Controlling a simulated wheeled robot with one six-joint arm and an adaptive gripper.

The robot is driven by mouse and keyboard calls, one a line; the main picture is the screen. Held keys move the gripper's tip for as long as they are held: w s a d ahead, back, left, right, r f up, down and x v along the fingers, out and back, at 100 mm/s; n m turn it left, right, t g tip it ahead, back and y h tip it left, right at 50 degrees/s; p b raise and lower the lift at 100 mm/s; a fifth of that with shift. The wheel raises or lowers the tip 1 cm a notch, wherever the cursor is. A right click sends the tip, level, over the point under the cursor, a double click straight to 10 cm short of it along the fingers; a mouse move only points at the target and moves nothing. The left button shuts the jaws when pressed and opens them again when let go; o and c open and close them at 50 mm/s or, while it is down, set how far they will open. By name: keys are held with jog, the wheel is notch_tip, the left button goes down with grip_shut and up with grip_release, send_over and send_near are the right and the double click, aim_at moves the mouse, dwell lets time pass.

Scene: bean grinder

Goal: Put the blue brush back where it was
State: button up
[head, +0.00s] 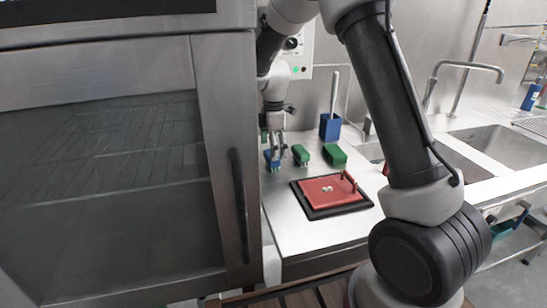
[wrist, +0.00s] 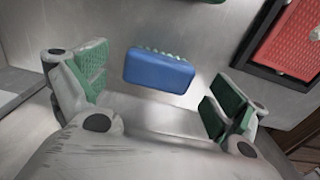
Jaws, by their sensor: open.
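The blue brush (wrist: 159,72) lies on the steel counter in the wrist view, its green bristles along the far edge. It is partly hidden by my fingers in the head view (head: 268,156). My gripper (head: 275,154) is open over the left end of the counter. In the wrist view its green-padded fingers (wrist: 158,90) stand apart on either side of the brush, with a visible gap on each side. Two green blocks, seemingly brushes, sit to its right: a nearer one (head: 300,154) and a farther one (head: 334,155).
A red board (head: 322,190) with an upright handle lies on a black tray (head: 312,208), front right of the brush. A blue holder (head: 330,127) with a pale handle stands behind. A steel oven (head: 110,160) borders the left; sinks (head: 500,147) are at right.

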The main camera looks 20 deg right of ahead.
notch_tip(320, 180, up, 8)
jog(key=s+d+r+m+t, duration=0.1)
jog(key=s+d+r+m, duration=0.35)
jog(key=s+r, duration=0.3)
jog(key=s+d+r+m+t, duration=0.1)
jog(key=s+d+m, duration=0.2)
jog(key=s, duration=0.5)
jog(key=s+d+r+m+t, duration=0.1)
jog(key=s+d+m, duration=0.2)
jog(key=s+m, duration=0.3)
jog(key=s+d+r+m+t, duration=0.1)
jog(key=s+d+r+m, duration=0.1)
jog(key=s, duration=1)
jog(key=shift+s+d+m, duration=0.25)
jog(key=shift+d+m, duration=0.65)
jog(key=shift+m, duration=0.35)
jog(key=shift+r, duration=0.1)
